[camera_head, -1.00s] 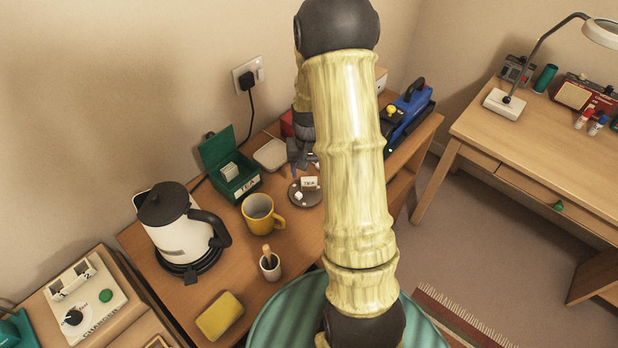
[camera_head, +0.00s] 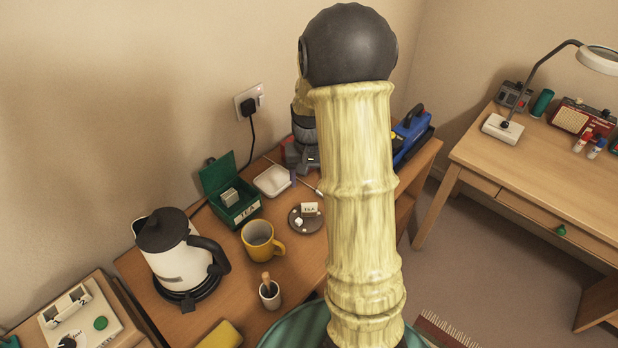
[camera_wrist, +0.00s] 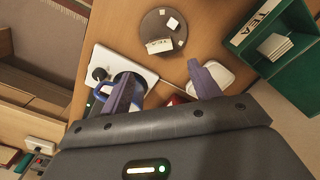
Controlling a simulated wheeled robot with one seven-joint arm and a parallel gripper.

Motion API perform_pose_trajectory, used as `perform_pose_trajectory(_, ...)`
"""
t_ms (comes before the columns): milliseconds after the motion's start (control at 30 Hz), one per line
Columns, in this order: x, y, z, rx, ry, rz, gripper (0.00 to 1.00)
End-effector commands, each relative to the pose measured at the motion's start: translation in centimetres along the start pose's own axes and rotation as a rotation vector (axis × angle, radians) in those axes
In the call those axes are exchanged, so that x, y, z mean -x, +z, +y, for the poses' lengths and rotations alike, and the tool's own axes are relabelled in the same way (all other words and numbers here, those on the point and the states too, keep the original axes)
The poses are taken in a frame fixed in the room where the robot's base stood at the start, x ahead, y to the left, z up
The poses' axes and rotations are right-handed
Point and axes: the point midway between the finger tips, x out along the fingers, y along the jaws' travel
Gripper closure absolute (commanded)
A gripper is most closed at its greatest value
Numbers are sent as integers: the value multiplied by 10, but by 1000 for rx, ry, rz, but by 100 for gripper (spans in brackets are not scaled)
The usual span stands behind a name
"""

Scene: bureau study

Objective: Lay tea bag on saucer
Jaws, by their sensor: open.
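The dark round saucer (camera_head: 294,228) lies on the desk right of the yellow mug. On it are a pale TEA-labelled piece (camera_head: 310,209), which looks like the tea bag or its tag, and a small white piece (camera_head: 298,222). The wrist view shows the saucer (camera_wrist: 150,24), the labelled piece (camera_wrist: 158,47) and small white pieces (camera_wrist: 172,22). My gripper (camera_wrist: 158,76) is open, with nothing between its fingers, and is apart from the saucer. In the head view my arm partly hides it.
The open green tea box (camera_head: 243,212) holds white packets, beside a white dish (camera_head: 272,182). A blue device (camera_head: 410,135) is at the desk's right.

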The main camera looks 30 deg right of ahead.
Motion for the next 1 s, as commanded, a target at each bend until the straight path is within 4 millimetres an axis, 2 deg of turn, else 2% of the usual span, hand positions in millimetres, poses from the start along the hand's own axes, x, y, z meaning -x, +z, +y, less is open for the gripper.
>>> perform_pose_trajectory(133, 5, 8, -6, 23, -2, 12, 38)
perform_pose_trajectory(233, 14, 27, -19, 76, -7, 40, 38)
perform_pose_trajectory(433, 37, 95, -52, 259, -26, 135, 38)
perform_pose_trajectory(500, 42, 121, -59, 323, -34, 169, 38)
perform_pose_trajectory(633, 46, 155, -65, 408, -46, 214, 38)
perform_pose_trajectory(733, 46, 166, -66, 435, -50, 228, 38)
perform_pose_trajectory(1000, 46, 166, -66, 436, -50, 229, 38)
